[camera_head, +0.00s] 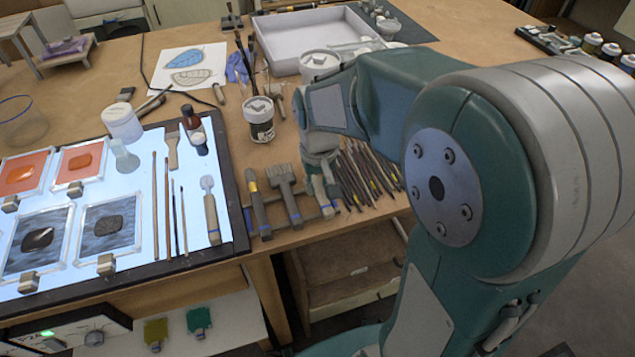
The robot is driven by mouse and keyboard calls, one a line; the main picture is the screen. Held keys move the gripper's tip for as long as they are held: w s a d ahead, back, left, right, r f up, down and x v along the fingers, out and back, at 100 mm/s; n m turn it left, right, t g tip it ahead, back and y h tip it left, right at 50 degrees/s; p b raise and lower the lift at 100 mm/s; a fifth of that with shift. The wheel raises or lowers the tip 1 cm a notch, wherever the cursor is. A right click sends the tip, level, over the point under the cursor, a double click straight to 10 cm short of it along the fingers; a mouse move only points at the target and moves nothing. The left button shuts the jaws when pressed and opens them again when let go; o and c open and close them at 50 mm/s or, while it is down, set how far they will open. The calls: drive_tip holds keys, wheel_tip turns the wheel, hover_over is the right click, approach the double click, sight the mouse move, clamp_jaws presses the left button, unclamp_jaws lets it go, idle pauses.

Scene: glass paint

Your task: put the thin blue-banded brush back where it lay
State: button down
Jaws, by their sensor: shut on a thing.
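My gripper (322,178) is at the middle of the view, pointing down at the table's front edge, between the wide grey brush and the bundle of dark sticks. Its fingers are small and partly hidden by my arm. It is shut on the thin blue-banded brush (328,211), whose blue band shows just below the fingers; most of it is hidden. I cannot tell whether this brush touches the rack (307,215) beneath. The rack holds a yellow-banded brush (257,203) and a wide grey brush (287,195) to the left of my gripper.
Many dark sticks (368,175) lie bundled right of my gripper. The lit glass panel (135,235) on the left bears slim brushes (167,205) and a pale-bladed tool (210,208). A white tray (300,45) is at the back.

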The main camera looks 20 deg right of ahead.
drive_tip(key=shift+f, duration=0.25)
drive_tip(key=shift+c, duration=2.1)
unclamp_jaws()
wheel_tip(320, 180, up, 12)
drive_tip(key=s+t, duration=0.5)
drive_tip(key=s, duration=0.9)
drive_tip(key=shift+f+t, duration=0.15)
drive_tip(key=shift+t, duration=0.15)
